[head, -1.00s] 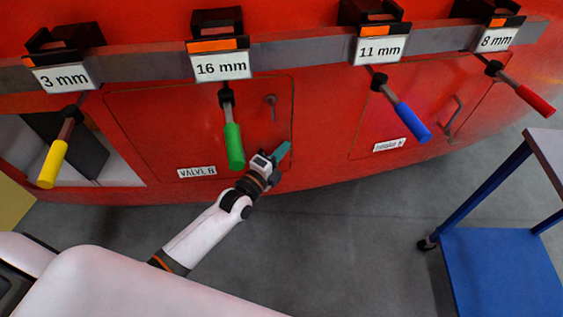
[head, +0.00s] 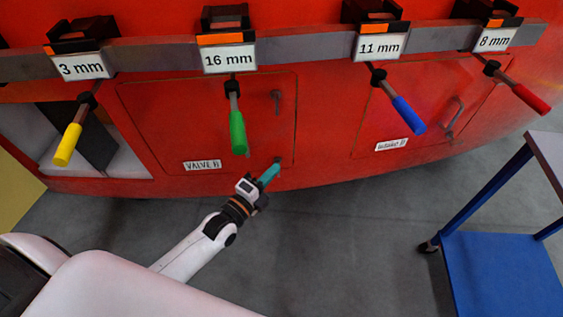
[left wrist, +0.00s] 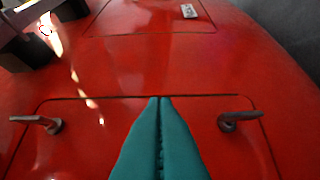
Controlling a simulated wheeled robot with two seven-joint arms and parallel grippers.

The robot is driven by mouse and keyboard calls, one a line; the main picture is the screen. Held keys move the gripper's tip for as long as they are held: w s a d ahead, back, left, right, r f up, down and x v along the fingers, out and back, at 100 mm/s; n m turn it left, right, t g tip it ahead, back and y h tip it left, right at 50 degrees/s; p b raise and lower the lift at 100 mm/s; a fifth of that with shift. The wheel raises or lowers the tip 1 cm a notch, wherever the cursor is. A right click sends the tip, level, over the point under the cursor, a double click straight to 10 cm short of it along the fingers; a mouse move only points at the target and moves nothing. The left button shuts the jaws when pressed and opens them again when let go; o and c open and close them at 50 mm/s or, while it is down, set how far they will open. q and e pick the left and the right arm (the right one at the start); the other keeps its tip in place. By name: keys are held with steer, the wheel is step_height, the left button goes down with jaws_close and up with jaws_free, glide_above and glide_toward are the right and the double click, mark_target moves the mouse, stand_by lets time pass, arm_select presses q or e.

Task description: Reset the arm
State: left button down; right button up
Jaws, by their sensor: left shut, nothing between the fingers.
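My left gripper (head: 269,175) shows in the head view, low in front of the red nosecone, near the lower edge of the VALVE B panel (head: 200,110). Its teal fingers are shut with nothing between them. In the left wrist view the closed fingers (left wrist: 160,110) point at the red surface, between two small panel latches (left wrist: 42,122) and (left wrist: 238,118). I cannot tell whether the fingertips touch the nosecone. My white left arm comes in from the lower left. My right gripper is not in view.
Screwdrivers with yellow (head: 68,145), green (head: 238,132), blue (head: 409,115) and red (head: 531,99) handles hang from a grey rail (head: 290,50) with size labels. A blue cart (head: 500,270) stands at the lower right. Grey floor (head: 340,250) between is clear.

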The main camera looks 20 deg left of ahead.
arm_select(q)
steer(key=s+a+f+n+g+y, duration=0.2)
steer(key=s+f+n+g, duration=0.4)
steer(key=f, duration=0.8)
steer(key=s+a+f+n+g+y, duration=0.2)
steer(key=s+f+n, duration=0.2)
steer(key=s+f, duration=0.65)
steer(key=s+f+n+g, duration=0.4)
steer(key=s+f, duration=0.5)
steer(key=s, duration=0.3)
steer(key=s+d+f+n+g+y+p, duration=0.1)
steer(key=s+f+n+g, duration=0.4)
steer(key=s+f, duration=0.5)
steer(key=s, duration=0.3)
steer(key=shift+s+f+n, duration=0.2)
steer(key=shift+s+n, duration=0.1)
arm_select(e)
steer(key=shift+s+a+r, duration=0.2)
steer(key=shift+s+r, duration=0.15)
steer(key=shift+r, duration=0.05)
arm_select(q)
steer(key=shift+w+d, duration=0.1)
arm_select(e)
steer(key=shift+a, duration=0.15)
arm_select(q)
steer(key=c, duration=2.2)
jaws_free()
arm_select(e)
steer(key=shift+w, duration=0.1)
